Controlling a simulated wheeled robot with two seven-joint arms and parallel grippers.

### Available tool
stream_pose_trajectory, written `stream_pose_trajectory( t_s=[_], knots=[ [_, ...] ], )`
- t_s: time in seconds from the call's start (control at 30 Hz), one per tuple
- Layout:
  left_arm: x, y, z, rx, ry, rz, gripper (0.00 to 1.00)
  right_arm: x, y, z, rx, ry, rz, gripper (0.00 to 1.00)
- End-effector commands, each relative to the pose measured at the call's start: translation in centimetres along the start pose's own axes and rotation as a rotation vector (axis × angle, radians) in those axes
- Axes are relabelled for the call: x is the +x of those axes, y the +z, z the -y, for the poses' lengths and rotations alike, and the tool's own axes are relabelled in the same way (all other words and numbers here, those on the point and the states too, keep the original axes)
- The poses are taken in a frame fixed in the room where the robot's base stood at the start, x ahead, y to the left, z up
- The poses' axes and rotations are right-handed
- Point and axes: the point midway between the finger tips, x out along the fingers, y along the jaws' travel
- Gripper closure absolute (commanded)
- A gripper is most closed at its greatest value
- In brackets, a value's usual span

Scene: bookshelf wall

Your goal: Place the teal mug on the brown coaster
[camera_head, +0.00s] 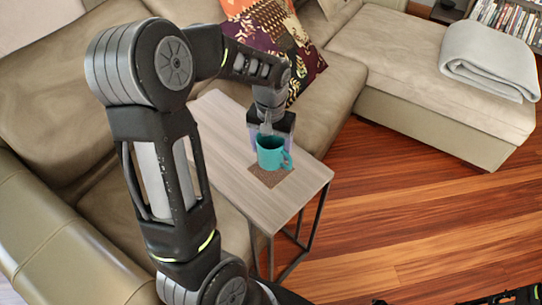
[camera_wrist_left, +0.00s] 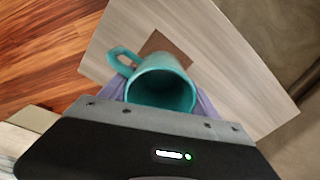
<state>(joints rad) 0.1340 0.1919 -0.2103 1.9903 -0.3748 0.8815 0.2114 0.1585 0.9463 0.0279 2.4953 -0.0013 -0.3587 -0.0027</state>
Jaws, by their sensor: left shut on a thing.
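The teal mug (camera_head: 270,154) is upright over the small side table, with its handle to the right in the head view. My left gripper (camera_head: 268,140) is shut on the teal mug from above. In the left wrist view the mug (camera_wrist_left: 162,88) sits between the purplish fingers, its opening facing the camera. The brown coaster (camera_head: 270,178) shows under and in front of the mug; part of it also shows in the left wrist view (camera_wrist_left: 158,44). I cannot tell whether the mug touches the coaster. My right gripper is not clearly in view.
The side table (camera_head: 222,128) has a pale wooden top and thin dark legs. A beige sofa (camera_head: 335,75) stands behind and beside it, with a patterned cushion (camera_head: 275,40) and a folded grey blanket (camera_head: 488,60). Wooden floor (camera_head: 420,215) is clear at right.

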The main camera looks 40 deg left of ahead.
Motion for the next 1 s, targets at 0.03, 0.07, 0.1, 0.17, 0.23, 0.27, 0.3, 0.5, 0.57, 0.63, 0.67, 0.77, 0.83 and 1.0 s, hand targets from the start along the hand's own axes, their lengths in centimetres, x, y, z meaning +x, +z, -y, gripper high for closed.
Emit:
stream_pose_trajectory(
  t_s=[0.03, 0.07, 0.1, 0.17, 0.23, 0.27, 0.3, 0.5, 0.57, 0.63, 0.67, 0.77, 0.83, 1.0],
  knots=[
    [-0.1, 0.0, 0.0, 0.000, 0.000, -0.001, 0.86, 0.0, 0.0, 0.0, 0.000, 0.000, 0.000, 1.00],
    [-0.1, 0.0, 0.0, 0.000, 0.000, -0.001, 0.86, 0.0, 0.0, 0.0, 0.000, 0.000, 0.000, 1.00],
    [-0.1, 0.0, 0.0, 0.000, 0.000, -0.001, 0.86, 0.0, 0.0, 0.0, 0.000, 0.000, 0.000, 1.00],
    [0.2, 0.0, 0.0, 0.000, 0.000, 0.000, 0.86, 0.0, 0.0, 0.0, 0.000, 0.000, 0.000, 1.00],
    [0.9, 0.1, 0.0, 0.000, 0.000, 0.002, 0.86, 0.1, 0.0, 0.0, 0.000, 0.000, 0.000, 1.00],
    [1.3, 0.1, 0.0, 0.000, 0.000, 0.003, 0.86, 0.1, 0.0, -0.1, 0.000, 0.000, 0.000, 1.00],
    [1.9, 0.1, 0.0, 0.001, 0.000, 0.003, 0.86, 0.2, 0.0, -0.1, 0.000, 0.000, 0.000, 1.00],
    [3.7, 0.0, 0.0, 0.000, 0.001, 0.000, 0.86, 0.3, 0.0, -0.1, 0.000, 0.000, 0.000, 1.00],
    [3.7, 0.0, 0.0, 0.000, 0.001, -0.001, 0.86, 0.3, 0.0, -0.1, 0.000, 0.000, 0.000, 1.00],
    [3.7, 0.0, 0.0, 0.000, 0.001, -0.001, 0.86, 0.3, 0.0, -0.1, 0.000, 0.000, 0.000, 1.00],
    [3.7, 0.0, 0.0, 0.000, 0.001, -0.001, 0.86, 0.3, 0.0, -0.1, 0.000, 0.000, 0.000, 1.00],
    [3.8, 0.0, 0.0, 0.000, 0.001, -0.001, 0.86, 0.4, 0.0, -0.1, 0.000, 0.000, 0.000, 1.00],
    [4.0, 0.0, 0.0, 0.000, 0.001, -0.001, 0.86, 0.6, 0.0, -0.2, 0.000, 0.000, 0.000, 1.00],
    [4.0, 0.0, 0.0, 0.000, 0.000, 0.000, 0.17, 0.5, 0.0, -0.2, 0.000, 0.000, 0.000, 1.00]
  ],
)
